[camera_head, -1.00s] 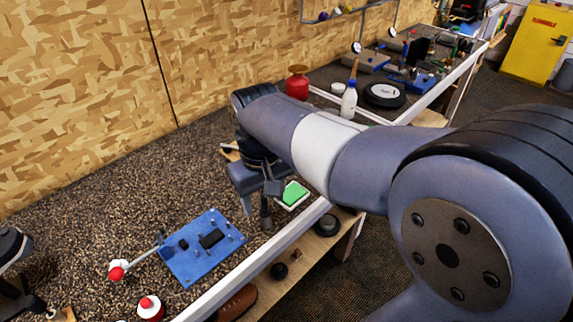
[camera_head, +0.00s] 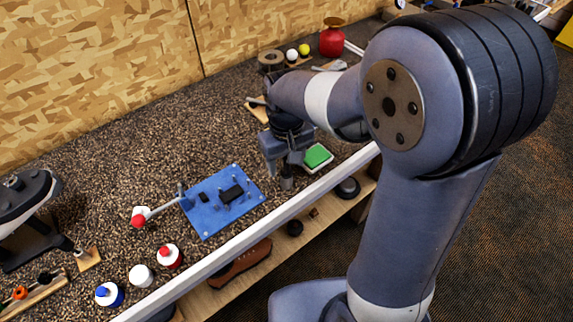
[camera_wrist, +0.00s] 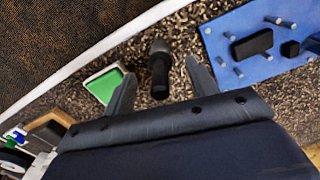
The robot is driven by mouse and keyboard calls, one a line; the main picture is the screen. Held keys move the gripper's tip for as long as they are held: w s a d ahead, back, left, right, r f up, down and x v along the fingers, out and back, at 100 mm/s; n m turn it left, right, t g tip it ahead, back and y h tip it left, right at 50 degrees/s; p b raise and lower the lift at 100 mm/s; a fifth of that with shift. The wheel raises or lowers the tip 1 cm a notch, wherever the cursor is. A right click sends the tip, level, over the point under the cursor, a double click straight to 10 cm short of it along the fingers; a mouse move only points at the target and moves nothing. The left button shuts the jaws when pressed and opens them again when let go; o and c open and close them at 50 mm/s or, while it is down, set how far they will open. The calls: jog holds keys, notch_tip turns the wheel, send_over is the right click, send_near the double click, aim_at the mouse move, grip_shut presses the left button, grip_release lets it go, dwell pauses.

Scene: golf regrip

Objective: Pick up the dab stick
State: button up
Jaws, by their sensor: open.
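The dab stick appears to be the dark upright piece with a grey end (camera_wrist: 160,75) in the wrist view. In the head view its grey lower part (camera_head: 286,184) shows below my gripper, beside the blue board. My gripper (camera_head: 284,166) is open and points down over it. In the wrist view the two fingertips (camera_wrist: 159,70) stand on either side of the stick, with gaps showing at both sides. The stick's upper part is hidden by my gripper in the head view.
A green pad in a white tray (camera_head: 318,157) lies close on the right. A blue board (camera_head: 212,213) with pegs and black blocks lies on the left. A white edge rail (camera_head: 262,230) runs along the bench front. Small bottles (camera_head: 169,256) stand at lower left.

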jog(key=shift+f, duration=0.8)
jog(key=shift+s, duration=0.1)
jog(key=shift+c, duration=0.3)
jog(key=c, duration=1)
